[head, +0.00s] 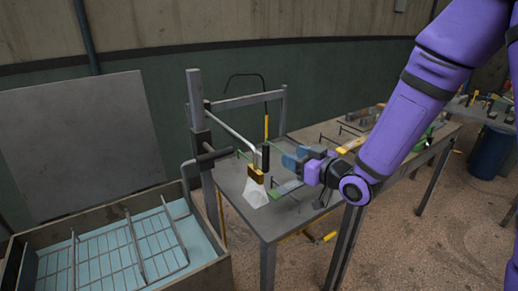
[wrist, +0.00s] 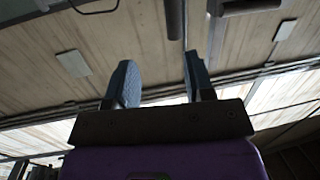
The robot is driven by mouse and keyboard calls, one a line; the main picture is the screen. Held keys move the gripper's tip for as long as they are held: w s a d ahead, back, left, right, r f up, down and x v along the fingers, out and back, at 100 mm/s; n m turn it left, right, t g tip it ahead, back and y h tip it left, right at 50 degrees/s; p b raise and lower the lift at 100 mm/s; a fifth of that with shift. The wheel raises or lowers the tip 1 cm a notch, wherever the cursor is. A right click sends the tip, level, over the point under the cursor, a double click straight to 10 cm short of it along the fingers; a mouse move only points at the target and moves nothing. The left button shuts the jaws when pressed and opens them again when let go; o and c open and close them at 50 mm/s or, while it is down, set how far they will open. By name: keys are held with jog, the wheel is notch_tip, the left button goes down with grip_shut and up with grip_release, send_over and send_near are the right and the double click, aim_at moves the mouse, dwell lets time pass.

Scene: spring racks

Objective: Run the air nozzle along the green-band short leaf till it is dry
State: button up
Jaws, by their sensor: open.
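My gripper (head: 292,157) has blue fingers and is at the near end of the bench, just right of a black upright handle (head: 265,157). It is open and empty; the wrist view also shows its spread fingers (wrist: 162,82) against the ceiling. A brass-coloured block (head: 256,174) is beside the handle's lower end, with a pale, cone-shaped patch (head: 255,193) below it. These may be the air nozzle and its jet; I cannot tell for sure. A green strip (head: 289,187) lies on the bench under my gripper. Whether it is the green-band short leaf is unclear.
A grey metal post (head: 201,140) stands at the bench's left corner. An open tank (head: 215,268) with a wire rack (head: 133,250) over pale blue liquid is at lower left. Racks and small parts crowd the bench's far end. A blue bin (head: 490,153) stands at far right.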

aim_at(261, 156)
jog(key=shift+y, duration=0.6)
jog(key=x, duration=0.7)
jog(key=s+a+x, duration=0.1)
jog(key=x, duration=0.3)
jog(key=shift+w+a+f, duration=0.1)
jog(key=shift+f, duration=0.2)
grip_shut()
